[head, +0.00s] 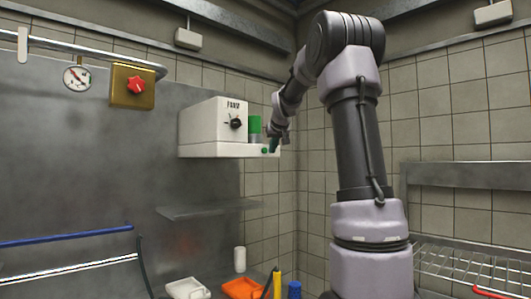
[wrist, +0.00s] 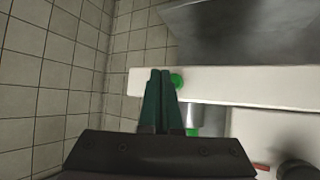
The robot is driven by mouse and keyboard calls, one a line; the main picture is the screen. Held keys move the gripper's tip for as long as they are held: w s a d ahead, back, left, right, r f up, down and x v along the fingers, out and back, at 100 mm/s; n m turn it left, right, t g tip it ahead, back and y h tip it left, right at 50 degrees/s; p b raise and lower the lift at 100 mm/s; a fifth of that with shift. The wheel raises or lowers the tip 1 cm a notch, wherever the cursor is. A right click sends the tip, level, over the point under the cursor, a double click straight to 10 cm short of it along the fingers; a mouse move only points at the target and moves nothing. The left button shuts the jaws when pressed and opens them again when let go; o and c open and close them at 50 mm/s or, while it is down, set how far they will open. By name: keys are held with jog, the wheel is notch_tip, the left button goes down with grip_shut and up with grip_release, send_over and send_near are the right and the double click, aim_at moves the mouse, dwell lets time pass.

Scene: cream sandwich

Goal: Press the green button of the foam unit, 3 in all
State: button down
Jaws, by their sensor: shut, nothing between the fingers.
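The foam unit (head: 212,122) is a white box on the steel wall panel, with a black knob (head: 236,123) and a label on its front. A green cylinder (head: 254,125) stands at its right, above a white ledge. The round green button (head: 264,150) is on the ledge's front face. In the wrist view the button (wrist: 177,80) shows just right of my fingertips on the white ledge (wrist: 230,82). My gripper (head: 274,150) is shut and empty, its dark green fingers (wrist: 160,74) together at the ledge. I cannot tell whether they touch the button.
A steel shelf (head: 208,210) is below the unit. Lower down are a white tray (head: 187,289), an orange tray (head: 241,289) and a white cylinder (head: 240,259). A wire rack (head: 465,266) is at right. A gauge (head: 77,77) and a red-knobbed brass box (head: 118,94) hang left.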

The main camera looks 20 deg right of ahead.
jog(key=s, duration=0.1)
jog(key=s+d, duration=0.1)
jog(key=s, duration=0.2)
jog(key=shift+d, duration=0.25)
jog(key=shift+s, duration=0.1)
dwell(0.5)
jog(key=s+a+f+g+y, duration=0.1)
jog(key=s+a+f, duration=0.4)
jog(key=s, duration=0.6)
jog(key=s+a+f+m+g+y, duration=0.1)
jog(key=s+a+f, duration=0.4)
jog(key=s, duration=0.7)
jog(key=s+a+f+m+g+y, duration=0.1)
jog(key=s+a+f+y, duration=0.1)
jog(key=s+a+f, duration=0.3)
jog(key=s+a, duration=0.3)
jog(key=s, duration=0.3)
jog(key=shift+s+a+g, duration=0.3)
jog(key=shift+s, duration=0.05)
jog(key=shift+f, duration=0.1)
